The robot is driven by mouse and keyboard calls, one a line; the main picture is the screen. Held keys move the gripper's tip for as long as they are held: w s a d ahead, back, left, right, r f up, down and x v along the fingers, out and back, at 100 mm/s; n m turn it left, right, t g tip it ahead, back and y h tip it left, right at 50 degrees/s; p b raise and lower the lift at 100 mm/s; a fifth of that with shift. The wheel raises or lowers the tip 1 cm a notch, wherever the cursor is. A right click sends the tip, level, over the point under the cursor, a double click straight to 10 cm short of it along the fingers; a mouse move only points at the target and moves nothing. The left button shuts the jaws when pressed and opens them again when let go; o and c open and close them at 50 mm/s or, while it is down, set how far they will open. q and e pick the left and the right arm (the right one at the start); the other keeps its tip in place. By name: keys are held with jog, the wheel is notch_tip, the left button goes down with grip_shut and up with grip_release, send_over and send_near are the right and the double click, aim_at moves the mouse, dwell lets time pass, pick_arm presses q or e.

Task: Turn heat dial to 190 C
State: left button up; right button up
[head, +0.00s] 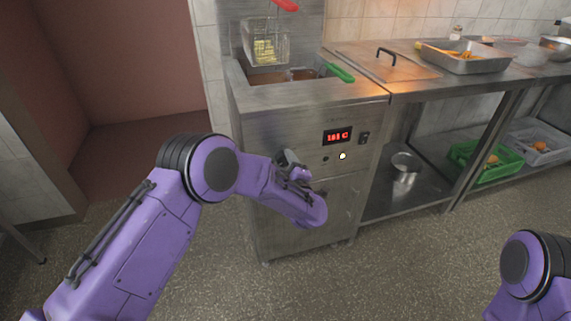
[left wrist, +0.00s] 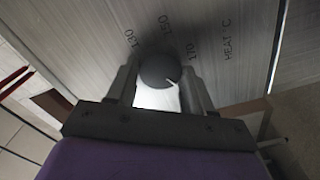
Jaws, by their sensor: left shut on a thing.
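The heat dial (left wrist: 158,72) is a dark round knob on the fryer's steel front, seen in the left wrist view. Its short white pointer mark is toward the lower right, past the printed 170. The labels 130, 150, 170 and HEAT °C show around it. My left gripper (left wrist: 160,88) is shut on the dial, one finger on each side; in the head view the gripper (head: 289,160) is against the panel and hides the dial. The red display (head: 337,136) appears to read 181 C. My right gripper is out of view.
Beside the display is a dark switch (head: 364,138); below it a lit lamp (head: 342,156) and a dark one (head: 325,158). A fry basket (head: 265,48) hangs above the fryer (head: 310,95). A steel counter (head: 402,86) adjoins at right. Open floor lies in front.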

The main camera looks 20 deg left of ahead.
pick_arm(q)
jog(key=o, duration=1)
jog(key=v, duration=1)
jog(key=shift+s+d, duration=0.25)
jog(key=shift+s, duration=0.05)
